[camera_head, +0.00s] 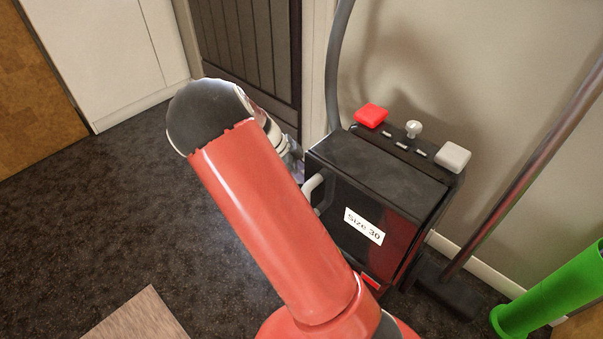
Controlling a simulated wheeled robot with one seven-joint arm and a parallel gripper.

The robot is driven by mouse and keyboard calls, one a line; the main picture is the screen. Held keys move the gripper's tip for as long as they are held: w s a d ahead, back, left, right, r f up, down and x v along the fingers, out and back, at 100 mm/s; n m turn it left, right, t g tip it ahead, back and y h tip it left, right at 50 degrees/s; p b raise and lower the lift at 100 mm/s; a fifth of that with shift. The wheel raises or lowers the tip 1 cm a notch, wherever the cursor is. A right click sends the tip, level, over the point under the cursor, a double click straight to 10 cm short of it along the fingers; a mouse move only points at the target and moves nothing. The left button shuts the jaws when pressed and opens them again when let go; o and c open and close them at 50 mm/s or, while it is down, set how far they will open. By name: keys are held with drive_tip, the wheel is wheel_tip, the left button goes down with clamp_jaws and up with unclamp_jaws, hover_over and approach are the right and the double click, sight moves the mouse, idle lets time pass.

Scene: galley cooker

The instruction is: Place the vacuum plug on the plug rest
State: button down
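I cannot make out the vacuum plug or the plug rest in this view. A black box-shaped machine (375,172) with a white "Size 30" label stands by the wall. A pale grey handle-like part (312,186) shows at its left side. My red arm reaches up and left in front of the machine, and its dark rounded elbow is at the upper left. Pale and metallic parts near my gripper (292,153) show behind the arm, close to the machine's left edge. The fingers, and anything between them, are hidden.
A metal pole (530,160) leans at right near a green cylinder (552,292). Dark carpet (100,220) is open at left.

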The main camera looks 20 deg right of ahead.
drive_tip(key=shift+f, duration=0.1)
drive_tip(key=c, duration=1.3)
unclamp_jaws()
drive_tip(key=shift+o, duration=0.2)
